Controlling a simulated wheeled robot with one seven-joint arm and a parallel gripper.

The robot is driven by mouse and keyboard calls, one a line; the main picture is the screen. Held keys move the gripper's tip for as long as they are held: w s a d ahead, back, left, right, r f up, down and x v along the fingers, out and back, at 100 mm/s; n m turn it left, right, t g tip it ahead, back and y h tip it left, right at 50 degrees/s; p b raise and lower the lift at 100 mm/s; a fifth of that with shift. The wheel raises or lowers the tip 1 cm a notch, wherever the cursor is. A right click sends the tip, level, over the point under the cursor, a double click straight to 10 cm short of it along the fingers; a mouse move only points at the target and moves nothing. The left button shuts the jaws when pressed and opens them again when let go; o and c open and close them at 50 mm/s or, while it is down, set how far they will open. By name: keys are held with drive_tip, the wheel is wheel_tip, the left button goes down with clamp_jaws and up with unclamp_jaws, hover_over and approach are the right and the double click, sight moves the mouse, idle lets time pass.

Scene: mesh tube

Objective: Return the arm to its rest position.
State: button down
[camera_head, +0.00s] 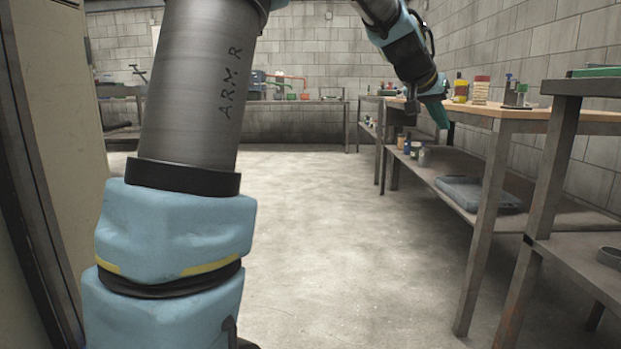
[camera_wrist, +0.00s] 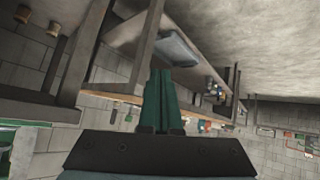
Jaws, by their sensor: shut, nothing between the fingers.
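My arm (camera_head: 200,90) rises through the left of the head view and bends over at the top. My gripper (camera_head: 437,112) hangs at the end of it, pointing down, in front of the left end of the wooden-topped workbench. In the wrist view my gripper (camera_wrist: 160,75) shows two green fingers side by side, closed together with nothing between them. The wrist view is turned, with the bench and its lower shelf beyond the fingers.
The wooden-topped bench (camera_head: 480,109) at right carries bottles and jars, with a grey folded item (camera_head: 478,194) on its lower shelf. A dark metal table (camera_head: 583,88) stands nearer at right. The concrete floor (camera_head: 330,240) in the middle is clear. A cabinet (camera_head: 60,130) stands close at left.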

drive_tip(key=s+a+f+n+g+y+p, duration=0.1)
drive_tip(key=s+a+f+n+y, duration=0.15)
drive_tip(key=a+f, duration=0.65)
drive_tip(key=s+a+f+n+y+p, duration=0.1)
drive_tip(key=a+f+n+y+p, duration=0.3)
drive_tip(key=a, duration=0.8)
drive_tip(key=s+a+f+g+y, duration=0.1)
drive_tip(key=s+a+f+g, duration=0.1)
drive_tip(key=s+a+f, duration=0.4)
drive_tip(key=s+a+f+g, duration=0.1)
drive_tip(key=s+a+f, duration=0.2)
drive_tip(key=s+a, duration=0.6)
wheel_tip(320, 180, up, 38)
drive_tip(key=a+p, duration=0.1)
drive_tip(key=p, duration=3.6)
drive_tip(key=shift+f+n+p, duration=0.15)
drive_tip(key=shift+n+p, duration=0.15)
drive_tip(key=shift+n, duration=0.15)
